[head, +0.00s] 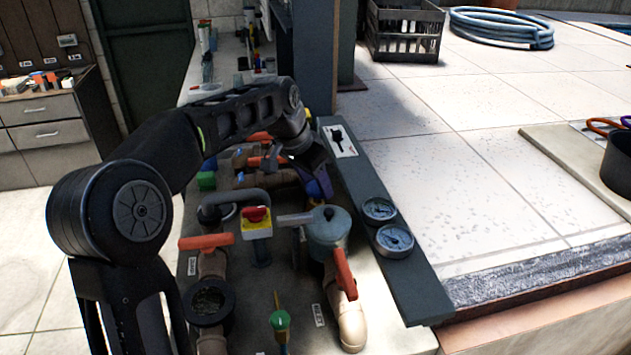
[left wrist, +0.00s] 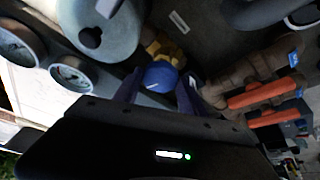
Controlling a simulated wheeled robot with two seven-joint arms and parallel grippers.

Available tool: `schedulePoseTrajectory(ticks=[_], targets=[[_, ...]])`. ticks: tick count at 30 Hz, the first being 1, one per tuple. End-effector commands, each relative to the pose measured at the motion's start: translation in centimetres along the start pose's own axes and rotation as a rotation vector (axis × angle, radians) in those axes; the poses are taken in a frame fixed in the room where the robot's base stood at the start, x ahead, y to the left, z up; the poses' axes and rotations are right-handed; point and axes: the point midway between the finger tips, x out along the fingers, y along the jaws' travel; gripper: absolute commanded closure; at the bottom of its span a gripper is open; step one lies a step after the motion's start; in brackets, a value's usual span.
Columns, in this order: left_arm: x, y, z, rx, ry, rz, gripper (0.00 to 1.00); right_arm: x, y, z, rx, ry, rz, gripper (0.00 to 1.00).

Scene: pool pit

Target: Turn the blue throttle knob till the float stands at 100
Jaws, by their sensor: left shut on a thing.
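The blue throttle knob (head: 319,189) shows at the tip of my left gripper (head: 312,178), among the pipes beside the grey ledge. In the left wrist view the blue knob (left wrist: 161,76) has a white mark on its face and a brass-coloured body behind it. The fingers of my left gripper (left wrist: 160,92) stand on both sides of the knob and are shut on it. I cannot make out the float or its scale in either view. My right gripper is not in view.
A grey pump lid (head: 328,226) and an orange-red valve handle (head: 344,272) stand nearer. Two round gauges (head: 380,209) sit on the grey ledge (head: 405,280). Pale tiles lie right.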

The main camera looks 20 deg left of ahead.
Motion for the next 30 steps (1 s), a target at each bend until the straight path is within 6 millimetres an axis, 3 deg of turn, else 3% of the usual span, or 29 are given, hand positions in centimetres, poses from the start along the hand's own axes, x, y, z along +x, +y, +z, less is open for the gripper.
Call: schedulePoseTrajectory(ticks=[9,14,24,30], targets=[[-0.02,-0.01,-0.01,0.000,0.000,0.000,0.92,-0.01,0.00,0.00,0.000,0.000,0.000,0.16],[0.03,0.11,-0.04,-0.029,0.000,-0.013,0.92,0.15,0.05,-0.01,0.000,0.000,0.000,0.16],[0.04,0.28,-0.05,-0.263,0.000,-0.110,0.92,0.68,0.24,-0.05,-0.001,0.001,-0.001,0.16],[0.00,0.23,-0.05,-0.279,0.001,-0.115,0.92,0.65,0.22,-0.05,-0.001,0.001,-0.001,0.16]])
